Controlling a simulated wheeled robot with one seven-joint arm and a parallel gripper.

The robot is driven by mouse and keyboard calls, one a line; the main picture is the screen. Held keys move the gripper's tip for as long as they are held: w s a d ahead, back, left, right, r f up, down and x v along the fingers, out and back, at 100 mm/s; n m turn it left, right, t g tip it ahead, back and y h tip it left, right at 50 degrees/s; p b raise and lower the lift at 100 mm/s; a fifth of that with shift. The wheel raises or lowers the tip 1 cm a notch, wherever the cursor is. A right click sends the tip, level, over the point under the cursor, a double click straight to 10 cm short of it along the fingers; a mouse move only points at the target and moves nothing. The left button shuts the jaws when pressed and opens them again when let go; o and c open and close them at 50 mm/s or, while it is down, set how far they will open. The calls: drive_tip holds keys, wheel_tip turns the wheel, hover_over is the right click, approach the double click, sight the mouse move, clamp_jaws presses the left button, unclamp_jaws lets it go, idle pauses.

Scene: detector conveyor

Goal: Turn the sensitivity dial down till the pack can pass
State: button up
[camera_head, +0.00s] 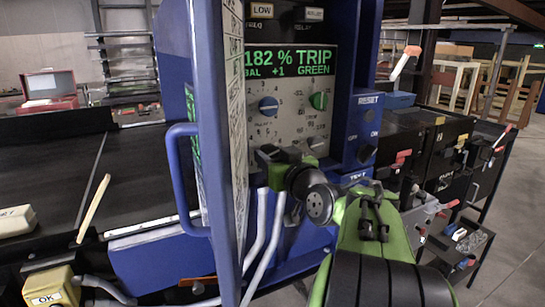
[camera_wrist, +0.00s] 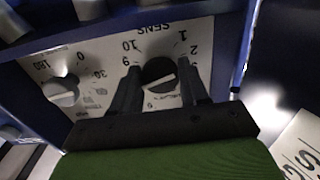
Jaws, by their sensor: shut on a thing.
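The sensitivity dial (camera_wrist: 159,73), a dark round knob under the upside-down word SENS, sits between my gripper's fingers in the wrist view. My gripper (camera_wrist: 161,84) is shut on this dial, one finger on each side. A pale mark shows on the dial; its exact setting is hard to read. In the head view my gripper (camera_head: 282,157) is at the lower part of the control panel (camera_head: 291,127) and hides the dial. The display (camera_head: 290,62) reads 182 % TRIP, BAL +1, GREEN. A pale block (camera_head: 16,221), possibly the pack, lies on the conveyor (camera_head: 60,165) at left.
A wooden stick (camera_head: 93,207) lies on the belt. A yellow OK box (camera_head: 50,289) is at lower left.

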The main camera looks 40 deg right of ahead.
drive_tip(key=shift+f+b, duration=0.1)
drive_tip(key=shift+b, duration=0.4)
drive_tip(key=n+b, duration=0.3)
drive_tip(key=b, duration=0.2)
drive_tip(key=shift+f, duration=0.15)
drive_tip(key=n+b, duration=0.2)
drive_tip(key=b, duration=0.1)
drive_tip(key=shift+n, duration=0.4)
drive_tip(key=n+b, duration=0.3)
drive_tip(key=shift+b, duration=0.35)
drive_tip(key=shift+d+r+n+b, duration=0.1)
drive_tip(key=shift+r+n+b, duration=0.15)
drive_tip(key=shift+n+b, duration=0.9)
drive_tip(key=shift+n, duration=0.45)
drive_tip(key=shift+r, duration=0.1)
drive_tip(key=o, duration=1)
